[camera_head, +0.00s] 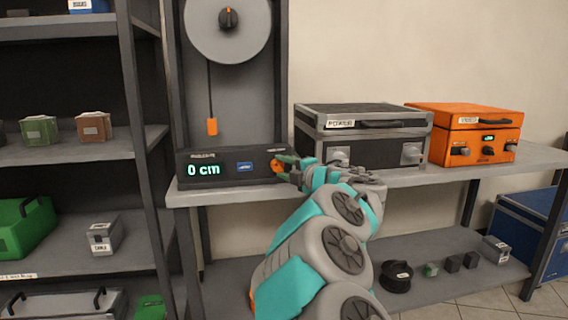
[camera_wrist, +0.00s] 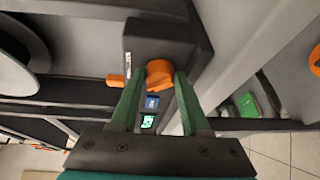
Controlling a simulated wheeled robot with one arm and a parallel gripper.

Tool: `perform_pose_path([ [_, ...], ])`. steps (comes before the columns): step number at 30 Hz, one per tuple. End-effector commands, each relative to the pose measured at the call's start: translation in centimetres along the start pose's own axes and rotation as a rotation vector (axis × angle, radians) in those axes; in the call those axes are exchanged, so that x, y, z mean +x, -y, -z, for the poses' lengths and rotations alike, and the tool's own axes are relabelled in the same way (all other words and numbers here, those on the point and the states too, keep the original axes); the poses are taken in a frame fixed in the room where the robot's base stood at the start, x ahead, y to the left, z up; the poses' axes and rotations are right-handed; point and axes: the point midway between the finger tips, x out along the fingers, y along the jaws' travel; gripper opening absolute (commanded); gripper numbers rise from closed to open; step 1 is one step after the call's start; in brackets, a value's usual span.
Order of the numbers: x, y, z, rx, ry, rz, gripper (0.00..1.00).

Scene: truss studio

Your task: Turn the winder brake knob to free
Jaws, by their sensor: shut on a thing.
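The winder's control box (camera_head: 225,167) stands on the bench with a green display (camera_head: 203,170) reading "0 cm" and a blue button (camera_head: 245,167). The orange brake knob (camera_head: 276,165) is at the right end of its front. My gripper (camera_head: 286,165) reaches the knob from the right side. In the wrist view the orange knob (camera_wrist: 159,72) sits between the green fingertips of my gripper (camera_wrist: 159,80), which are shut on it. The knob's pointer and markings cannot be read. Above the box are the grey winder disc (camera_head: 228,28) and a hanging orange weight (camera_head: 211,126).
A black and silver case (camera_head: 364,133) and an orange case (camera_head: 465,133) stand on the bench to the right of my gripper. A shelf rack (camera_head: 75,145) with small boxes is on the left. A black spool (camera_head: 396,276) lies on the lower shelf.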

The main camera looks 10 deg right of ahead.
Motion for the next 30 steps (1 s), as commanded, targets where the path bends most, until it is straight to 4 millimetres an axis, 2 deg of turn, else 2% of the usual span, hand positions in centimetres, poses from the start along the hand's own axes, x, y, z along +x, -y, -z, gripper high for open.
perform_pose_path([
  [9, 0.02, -0.16, 0.11, -0.102, 0.005, 0.044, 0.00],
  [24, 0.07, -0.08, 0.20, -0.117, 0.005, 0.051, 0.00],
  [25, 0.07, -0.07, 0.20, -0.117, 0.005, 0.051, 0.47],
  [30, 0.06, -0.10, 0.16, -0.117, 0.005, 0.050, 0.66],
])
